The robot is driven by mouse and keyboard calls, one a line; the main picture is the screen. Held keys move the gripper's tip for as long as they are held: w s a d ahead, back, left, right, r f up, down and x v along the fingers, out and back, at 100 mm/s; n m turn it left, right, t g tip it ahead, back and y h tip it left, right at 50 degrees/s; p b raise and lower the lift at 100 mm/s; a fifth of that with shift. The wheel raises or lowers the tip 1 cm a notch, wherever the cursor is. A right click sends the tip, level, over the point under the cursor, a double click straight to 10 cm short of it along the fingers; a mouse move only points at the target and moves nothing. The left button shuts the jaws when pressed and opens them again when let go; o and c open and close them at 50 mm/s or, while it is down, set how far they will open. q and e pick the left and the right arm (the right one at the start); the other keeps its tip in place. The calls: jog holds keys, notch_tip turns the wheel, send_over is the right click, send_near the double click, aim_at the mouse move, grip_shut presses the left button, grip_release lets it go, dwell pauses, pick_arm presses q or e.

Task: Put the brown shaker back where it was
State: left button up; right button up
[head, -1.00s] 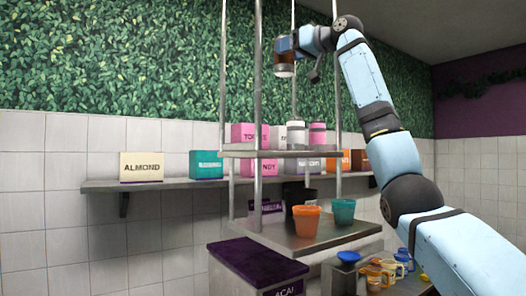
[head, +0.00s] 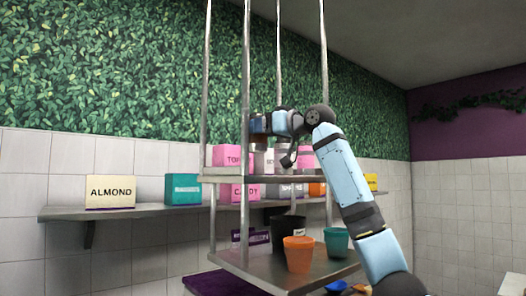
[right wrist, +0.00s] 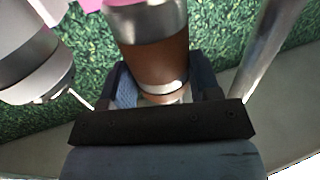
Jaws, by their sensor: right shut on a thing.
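The brown shaker (right wrist: 155,62), with a metal end and a pale band, is held between the fingers of my right gripper (right wrist: 165,95) in the right wrist view. In the head view the shaker (head: 258,130) is small and partly hidden by my gripper (head: 262,122) and a rack post. It is at the rack's upper shelf (head: 222,179), near the pink box and the white shaker (head: 264,161). I cannot tell whether its base touches the shelf. The white shaker also shows close on the left in the right wrist view (right wrist: 25,55). My left gripper is out of view.
Metal rack posts (head: 245,90) stand close around the gripper; one shows at right in the wrist view (right wrist: 268,45). A pink box (head: 228,156) is on the upper shelf. Orange (head: 298,254), black (head: 287,230) and teal (head: 337,242) cups stand below.

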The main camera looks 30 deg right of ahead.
aim_at(265, 151)
notch_tip(265, 151, down, 2)
jog(key=shift+s+a+f, duration=0.1)
jog(key=shift+f, duration=0.15)
notch_tip(265, 151, down, 3)
jog(key=shift+f+p, duration=0.1)
jog(key=shift+p, duration=0.2)
jog(key=shift+f, duration=0.25)
jog(key=o, duration=0.8)
jog(key=shift+c, duration=0.2)
jog(key=shift+o, duration=1)
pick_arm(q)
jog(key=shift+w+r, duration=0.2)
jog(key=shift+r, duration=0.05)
